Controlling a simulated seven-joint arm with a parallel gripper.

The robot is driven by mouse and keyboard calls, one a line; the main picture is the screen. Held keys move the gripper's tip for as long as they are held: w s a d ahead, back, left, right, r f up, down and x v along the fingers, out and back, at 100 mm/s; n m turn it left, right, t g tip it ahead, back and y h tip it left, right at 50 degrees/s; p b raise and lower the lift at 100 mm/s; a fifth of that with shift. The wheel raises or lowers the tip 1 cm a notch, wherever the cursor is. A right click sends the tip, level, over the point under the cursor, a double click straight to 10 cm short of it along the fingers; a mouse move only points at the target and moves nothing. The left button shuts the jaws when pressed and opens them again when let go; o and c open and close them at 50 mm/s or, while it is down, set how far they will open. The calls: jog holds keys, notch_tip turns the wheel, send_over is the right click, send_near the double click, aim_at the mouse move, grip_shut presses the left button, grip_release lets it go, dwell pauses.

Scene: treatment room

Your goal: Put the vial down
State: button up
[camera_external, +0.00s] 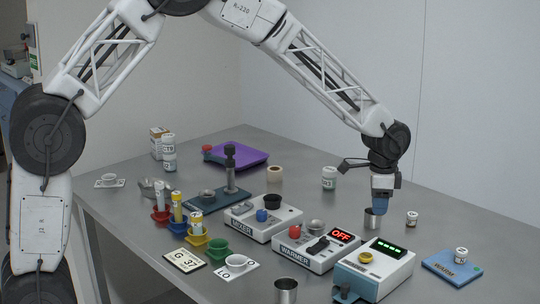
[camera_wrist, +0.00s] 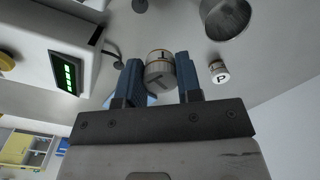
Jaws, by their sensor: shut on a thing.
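My gripper (camera_wrist: 160,82) is shut on a small white vial (camera_wrist: 160,70) with a tan band and a dark letter on it, in the wrist view. In the external view my gripper (camera_external: 379,208) points down over the right part of the table, close to a metal cup (camera_external: 372,220); the held vial cannot be made out there. The cup also shows at the top of the wrist view (camera_wrist: 228,16), apart from the held vial. I cannot tell whether the held vial touches the table. Another vial (camera_external: 411,219), marked P in the wrist view (camera_wrist: 220,72), stands to the right.
The warmer (camera_external: 318,250) reads OFF. A device with a green display (camera_external: 375,272) stands in front of my gripper. The mixer (camera_external: 263,222) stands left.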

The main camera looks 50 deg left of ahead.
jog(key=d+r+n, duration=0.1)
jog(key=d+n, duration=0.1)
jog(key=d, duration=0.9)
jog(key=d+r+n, duration=0.2)
jog(key=d+n, duration=0.1)
jog(key=d, duration=0.8)
jog(key=shift+s+r, duration=0.25)
jog(key=shift+s, duration=0.2)
jog(key=shift+f, duration=0.1)
send_over(438, 263)
jog(key=shift+s+f, duration=0.1)
jog(key=shift+f, duration=2.3)
jog(key=shift+f, duration=2.55)
jog(key=shift+f, duration=0.1)
jog(key=o, duration=0.9)
